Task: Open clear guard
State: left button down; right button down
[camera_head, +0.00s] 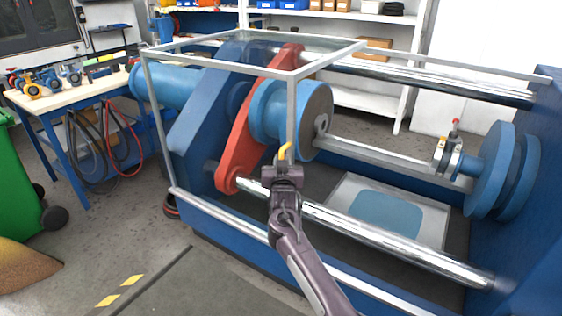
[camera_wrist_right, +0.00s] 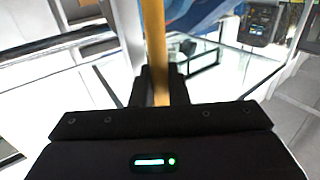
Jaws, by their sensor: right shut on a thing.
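The clear guard (camera_head: 293,112) is a see-through box with grey frame edges, over the left part of the blue machine in the head view. It stands around the red arm and the blue cylinder. Its yellow handle (camera_head: 285,151) is at the lower end of the near right upright. My right gripper (camera_head: 285,165) is shut on this handle from below. In the right wrist view the handle (camera_wrist_right: 155,50) runs upright between the two dark fingers (camera_wrist_right: 155,88). My left gripper is not in view.
A workbench (camera_head: 70,92) with valves stands at the left, with a green bin (camera_head: 18,185) in front. The floor (camera_head: 110,240) at the lower left is mostly open.

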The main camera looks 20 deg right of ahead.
jog(key=c, duration=1.5)
grip_release()
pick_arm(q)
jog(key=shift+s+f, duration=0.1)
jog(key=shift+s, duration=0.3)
pick_arm(e)
jog(key=shift+v, duration=3.9)
